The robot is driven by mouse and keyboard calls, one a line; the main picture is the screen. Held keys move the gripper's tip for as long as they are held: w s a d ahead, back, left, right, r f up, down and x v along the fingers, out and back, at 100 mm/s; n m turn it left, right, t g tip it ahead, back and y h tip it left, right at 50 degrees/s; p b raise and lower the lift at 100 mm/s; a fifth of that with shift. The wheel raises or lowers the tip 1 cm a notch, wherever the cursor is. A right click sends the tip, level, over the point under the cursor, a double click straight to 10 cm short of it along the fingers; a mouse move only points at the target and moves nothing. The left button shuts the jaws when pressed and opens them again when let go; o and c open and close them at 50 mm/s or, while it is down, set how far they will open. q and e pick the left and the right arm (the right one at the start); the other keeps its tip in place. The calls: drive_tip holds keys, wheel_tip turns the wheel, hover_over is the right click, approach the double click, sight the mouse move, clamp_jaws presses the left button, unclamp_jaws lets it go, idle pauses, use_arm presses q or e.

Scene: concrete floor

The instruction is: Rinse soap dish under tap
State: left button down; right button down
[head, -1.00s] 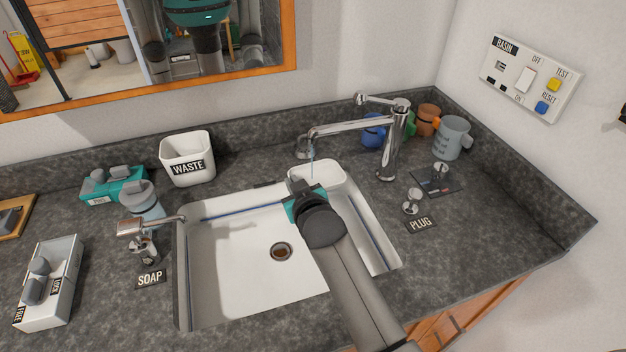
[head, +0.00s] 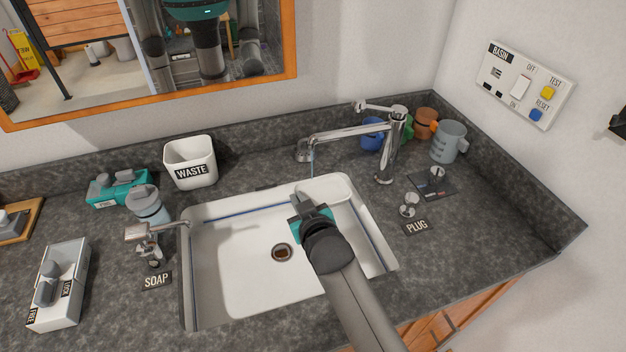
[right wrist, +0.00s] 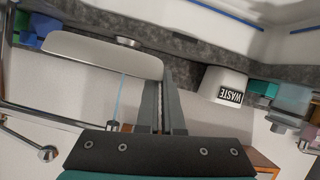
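The white soap dish (head: 343,187) is over the back right of the white sink (head: 232,262), below the tap (head: 350,131). My right gripper (head: 304,198) is at its left end. In the right wrist view the fingers (right wrist: 163,100) are close together on one end of the dish (right wrist: 95,58), which looks tilted. A thin stream of water (head: 312,166) falls from the tap spout; in the wrist view it meets the dish's edge. Whether it runs inside the dish is unclear. My left gripper is not in view.
A soap dispenser (head: 150,238) stands left of the sink, a waste bin (head: 190,163) behind. A plug knob (head: 409,205) is right of the sink. The sink's left half is empty.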

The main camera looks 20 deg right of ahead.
drive_tip(key=shift+s+d+p, duration=0.2)
drive_tip(key=shift+s+p, duration=0.2)
drive_tip(key=shift+s, duration=0.3)
drive_tip(key=shift+s+d+p, duration=0.25)
drive_tip(key=shift+s+p, duration=0.1)
drive_tip(key=shift+s, duration=0.3)
drive_tip(key=shift+s+d+p, duration=0.2)
drive_tip(key=shift+s+p, duration=0.2)
drive_tip(key=shift+s, duration=0.3)
drive_tip(key=s+d+r+p, duration=0.1)
drive_tip(key=s+r+p, duration=0.3)
drive_tip(key=p, duration=0.2)
drive_tip(key=shift+s+d+p, duration=0.25)
drive_tip(key=shift+s+p, duration=0.1)
drive_tip(key=shift+s, duration=0.05)
